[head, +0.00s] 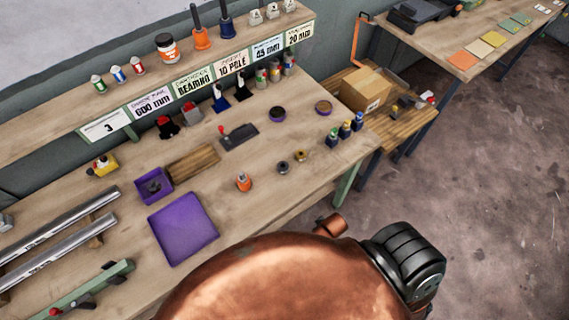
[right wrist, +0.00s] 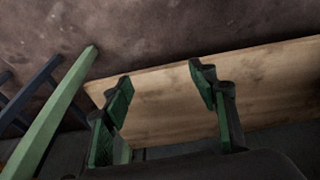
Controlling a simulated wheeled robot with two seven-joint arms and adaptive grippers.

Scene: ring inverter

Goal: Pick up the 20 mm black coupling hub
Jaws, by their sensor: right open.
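A small dark ring-shaped part (head: 283,167) lies on the workbench right of the orange-topped bottle; it looks like a black coupling hub, but its size cannot be read. A similar brass-coloured ring (head: 300,155) lies just beyond it to the right, apart from it. A "20 mm" sign (head: 299,35) stands at the right end of the shelf. My right gripper (right wrist: 160,80) shows in the right wrist view, with its two green-padded fingers apart and nothing between them. No hub shows in that view. Neither gripper shows in the head view.
The workbench (head: 240,215) also holds a purple mat (head: 183,228), a purple bin (head: 153,187), a wooden block (head: 193,162), metal rails (head: 60,243) and small bottles (head: 345,130). In the right wrist view, a wooden top (right wrist: 170,105) and green leg (right wrist: 52,115) are near the fingers.

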